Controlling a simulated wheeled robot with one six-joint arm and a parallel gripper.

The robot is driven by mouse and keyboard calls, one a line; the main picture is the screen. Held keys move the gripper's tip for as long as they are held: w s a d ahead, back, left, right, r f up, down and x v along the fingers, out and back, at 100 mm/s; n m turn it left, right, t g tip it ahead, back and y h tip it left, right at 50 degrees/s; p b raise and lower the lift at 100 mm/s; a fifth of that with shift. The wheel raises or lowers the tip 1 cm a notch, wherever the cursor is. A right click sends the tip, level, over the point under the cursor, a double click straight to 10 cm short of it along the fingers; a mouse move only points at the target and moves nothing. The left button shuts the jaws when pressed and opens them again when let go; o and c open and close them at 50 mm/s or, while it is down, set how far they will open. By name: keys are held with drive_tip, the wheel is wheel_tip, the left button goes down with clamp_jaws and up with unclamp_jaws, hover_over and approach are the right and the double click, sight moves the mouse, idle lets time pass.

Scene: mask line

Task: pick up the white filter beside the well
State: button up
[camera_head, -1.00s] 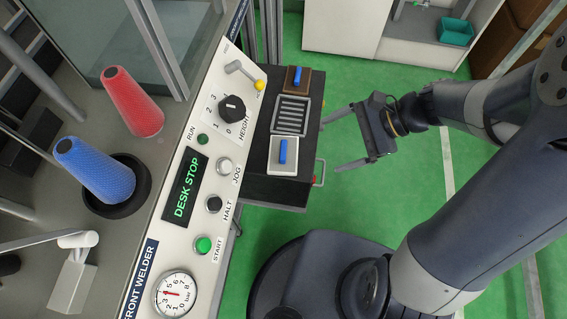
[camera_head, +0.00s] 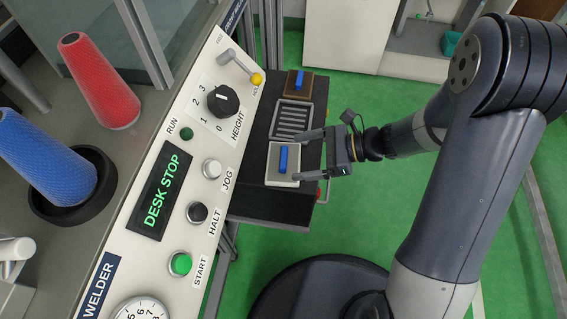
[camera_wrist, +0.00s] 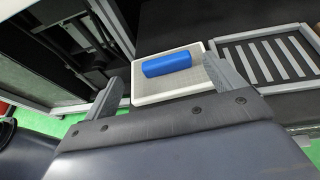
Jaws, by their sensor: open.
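The white filter (camera_head: 271,171) is a flat pale square with a blue grip (camera_head: 283,159) on top. It lies on the dark cart top, beside the slatted well (camera_head: 292,121). In the wrist view the white filter (camera_wrist: 142,96) lies just past my fingers, with its blue grip (camera_wrist: 166,65) between their lines. The well (camera_wrist: 262,62) is to its right there. My gripper (camera_head: 297,156) is open and empty, with its fingertips over the right part of the filter, on either side of the grip. I cannot tell the exact height of the fingers above it.
A brown filter (camera_head: 308,84) with a blue grip lies beyond the well. The control panel (camera_head: 150,165) with knobs and buttons stands close at the left. A red cone (camera_head: 100,85) and a blue cone (camera_head: 45,155) stand behind it. Green floor is open at the right.

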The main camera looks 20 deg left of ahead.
sight(283, 157)
drive_tip(key=x, duration=0.2)
drive_tip(key=b+x, duration=0.2)
drive_tip(key=x, duration=0.1)
drive_tip(key=shift+w+a+f, duration=0.2)
drive_tip(key=shift+w+a, duration=0.05)
drive_tip(key=shift+a, duration=0.1)
drive_tip(key=shift+c, duration=0.6)
drive_tip(key=c, duration=0.9)
drive_tip(key=shift+r, duration=0.1)
drive_tip(key=shift+c, duration=0.2)
